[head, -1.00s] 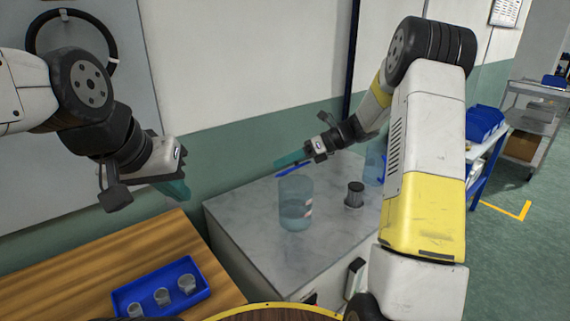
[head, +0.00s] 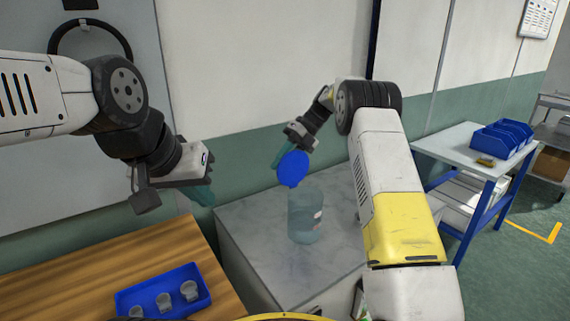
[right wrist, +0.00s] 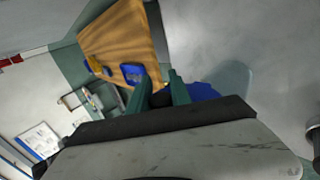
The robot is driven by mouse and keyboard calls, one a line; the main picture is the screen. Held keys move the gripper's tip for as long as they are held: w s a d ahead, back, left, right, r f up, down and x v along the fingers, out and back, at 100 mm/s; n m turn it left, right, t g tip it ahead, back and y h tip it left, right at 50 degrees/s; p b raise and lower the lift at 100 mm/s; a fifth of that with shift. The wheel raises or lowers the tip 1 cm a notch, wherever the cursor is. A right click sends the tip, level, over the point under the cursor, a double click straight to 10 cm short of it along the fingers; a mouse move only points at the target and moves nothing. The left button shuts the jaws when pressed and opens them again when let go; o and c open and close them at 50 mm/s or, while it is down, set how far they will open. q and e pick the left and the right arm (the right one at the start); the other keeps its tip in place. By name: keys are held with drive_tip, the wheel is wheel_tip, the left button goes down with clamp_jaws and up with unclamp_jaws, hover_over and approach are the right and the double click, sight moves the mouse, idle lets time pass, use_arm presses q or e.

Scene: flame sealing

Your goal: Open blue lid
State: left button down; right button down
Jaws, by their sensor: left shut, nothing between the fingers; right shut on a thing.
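The blue lid (head: 293,168) stands tilted steeply, its round face showing, just above the rim of a clear bluish jar (head: 305,222). Whether its lower edge touches the rim I cannot tell. The jar stands upright on the grey marbled counter. My right gripper (head: 281,156) is behind the lid, shut on it; its teal fingers are partly hidden. In the right wrist view the lid (right wrist: 204,91) shows beside the teal fingers (right wrist: 159,90). My left gripper (head: 203,196) is shut and empty, above the wooden table, away from the jar.
A blue tray (head: 125,300) with small clear cups lies on the wooden table (head: 90,265). The grey counter (head: 255,225) is free left of the jar. Blue bins (head: 500,140) stand on a side table at right. The wall is close behind the counter.

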drive_tip(key=shift+w+a+f+m+g+h, duration=0.25)
drive_tip(key=shift+w+f+m+g+h, duration=0.15)
drive_tip(key=shift+g, duration=0.2)
drive_tip(key=c, duration=1.2)
unclamp_jaws()
drive_tip(key=shift+c, duration=0.2)
drive_tip(key=shift+r, duration=0.1)
drive_tip(key=s+r, duration=0.2)
drive_tip(key=s, duration=0.6)
drive_tip(key=s+r, duration=0.3)
drive_tip(key=s, duration=0.5)
